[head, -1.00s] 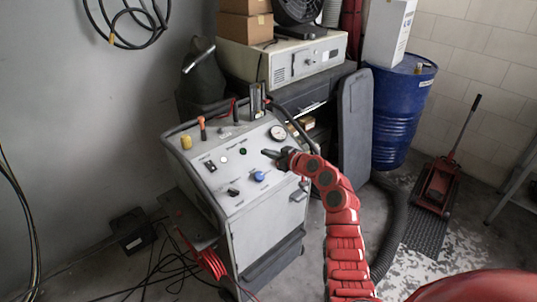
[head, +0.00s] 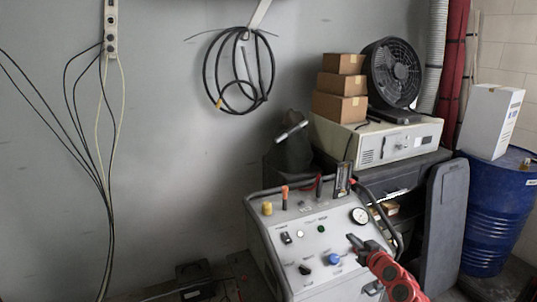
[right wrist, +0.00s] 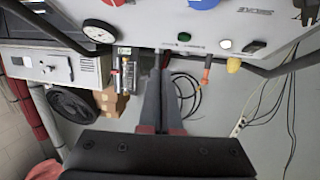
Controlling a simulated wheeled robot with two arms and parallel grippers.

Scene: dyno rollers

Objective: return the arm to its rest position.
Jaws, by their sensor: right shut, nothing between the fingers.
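My right arm, red with dark joints, comes in from the lower right of the head view. Its gripper (head: 357,243) is shut and empty, in front of the sloped panel of a grey console (head: 315,268). It appears between the blue knob (head: 333,259) and the round gauge (head: 359,215); I cannot tell how far it stands off the panel. In the right wrist view the two dark fingers (right wrist: 162,75) lie together, pointing towards the console's edge (right wrist: 215,58). My left arm and gripper are not in view.
Behind the console are a beige instrument (head: 385,148), stacked cardboard boxes (head: 340,83) and a black fan (head: 392,73). A blue drum (head: 495,215) stands at right beside a dark upright panel (head: 443,225). Cables (head: 105,190) hang on the left wall.

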